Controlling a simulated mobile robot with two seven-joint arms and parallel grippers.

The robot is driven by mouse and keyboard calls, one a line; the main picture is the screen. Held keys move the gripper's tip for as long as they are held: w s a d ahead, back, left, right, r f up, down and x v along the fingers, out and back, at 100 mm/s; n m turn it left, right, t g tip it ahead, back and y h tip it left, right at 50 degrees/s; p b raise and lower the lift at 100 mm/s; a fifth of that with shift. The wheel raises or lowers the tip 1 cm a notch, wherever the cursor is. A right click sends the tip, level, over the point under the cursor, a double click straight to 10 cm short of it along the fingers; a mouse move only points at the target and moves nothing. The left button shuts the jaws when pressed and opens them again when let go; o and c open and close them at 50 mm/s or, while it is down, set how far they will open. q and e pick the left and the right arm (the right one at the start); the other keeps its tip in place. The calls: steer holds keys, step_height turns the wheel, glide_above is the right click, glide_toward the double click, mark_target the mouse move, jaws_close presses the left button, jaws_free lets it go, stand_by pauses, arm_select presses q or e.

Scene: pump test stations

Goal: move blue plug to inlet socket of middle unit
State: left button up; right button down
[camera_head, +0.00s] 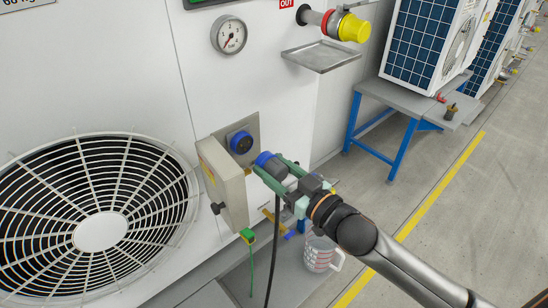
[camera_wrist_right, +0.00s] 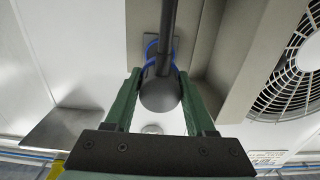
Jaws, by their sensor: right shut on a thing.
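The blue plug (camera_head: 270,163) has a blue front ring, a dark grey body and a black cable hanging down. My right gripper (camera_head: 278,169), with green fingers, is shut on its body. The plug is held just to the right of a blue round socket (camera_head: 241,142) on a metal plate, with a gap between them. Which unit this socket belongs to is not marked here. In the right wrist view the plug's rounded grey back (camera_wrist_right: 160,95) sits between the fingers; its cable hides part of the blue ring (camera_wrist_right: 151,50). My left gripper is not in view.
A beige box (camera_head: 224,180) juts out just below and left of the socket. A fan grille (camera_head: 100,230) is at the left. A drip tray (camera_head: 321,56) and yellow-capped outlet (camera_head: 354,28) are above right. A measuring jug (camera_head: 318,252) stands below the arm.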

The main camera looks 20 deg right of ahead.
mark_target(244, 145)
steer(key=shift+w, duration=0.1)
steer(key=shift+b+x, duration=0.4)
steer(key=shift+x, duration=2.45)
steer(key=shift+p, duration=0.75)
steer(key=shift+w+a, duration=0.15)
steer(key=shift+w, duration=0.3)
stand_by(0.6)
steer(key=shift+c, duration=0.8)
jaws_free()
steer(key=shift+f, duration=0.1)
